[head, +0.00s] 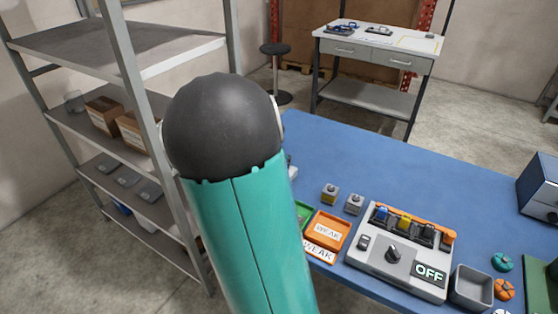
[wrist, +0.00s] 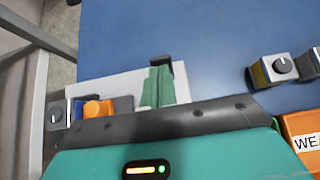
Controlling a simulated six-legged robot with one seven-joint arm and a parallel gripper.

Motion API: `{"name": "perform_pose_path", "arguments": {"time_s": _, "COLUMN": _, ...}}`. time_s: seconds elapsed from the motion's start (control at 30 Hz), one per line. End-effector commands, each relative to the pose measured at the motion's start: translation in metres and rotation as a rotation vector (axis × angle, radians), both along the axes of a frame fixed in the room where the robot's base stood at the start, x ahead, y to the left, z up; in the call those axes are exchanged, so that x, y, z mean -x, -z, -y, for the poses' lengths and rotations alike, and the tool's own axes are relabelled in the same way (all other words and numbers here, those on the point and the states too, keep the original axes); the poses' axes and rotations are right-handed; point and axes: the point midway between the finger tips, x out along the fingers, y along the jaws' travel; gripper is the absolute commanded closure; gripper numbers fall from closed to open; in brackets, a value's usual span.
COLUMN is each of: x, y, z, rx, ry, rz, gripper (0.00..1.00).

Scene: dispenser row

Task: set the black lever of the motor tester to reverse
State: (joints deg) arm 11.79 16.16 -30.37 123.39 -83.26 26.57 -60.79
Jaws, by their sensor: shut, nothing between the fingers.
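A light grey panel (wrist: 118,88), likely the motor tester, lies on the blue table in the wrist view, mostly covered by my gripper. A small black piece (wrist: 160,61) stands at the far end of my green fingers; I cannot tell whether it is the black lever or a fingertip, nor which way a lever is set. My gripper (wrist: 158,80) is shut and empty, over this panel. Its contact with anything is unclear. In the head view my arm hides almost all of this spot.
Two small knobbed blocks (head: 330,193) and an orange WEAK tray (head: 328,230) sit to the right. Beyond is a grey device (head: 380,268) with a black knob and an OFF display. A metal shelf (head: 130,50) stands left. The blue table's (head: 400,150) back part is clear.

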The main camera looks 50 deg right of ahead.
Motion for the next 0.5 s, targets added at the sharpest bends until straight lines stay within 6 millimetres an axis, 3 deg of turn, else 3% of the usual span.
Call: {"name": "perform_pose_path", "arguments": {"time_s": 0.5, "x": 0.000, "y": -0.015, "z": 0.000, "rx": 0.001, "ry": 0.001, "rz": 0.001, "gripper": 1.00}}
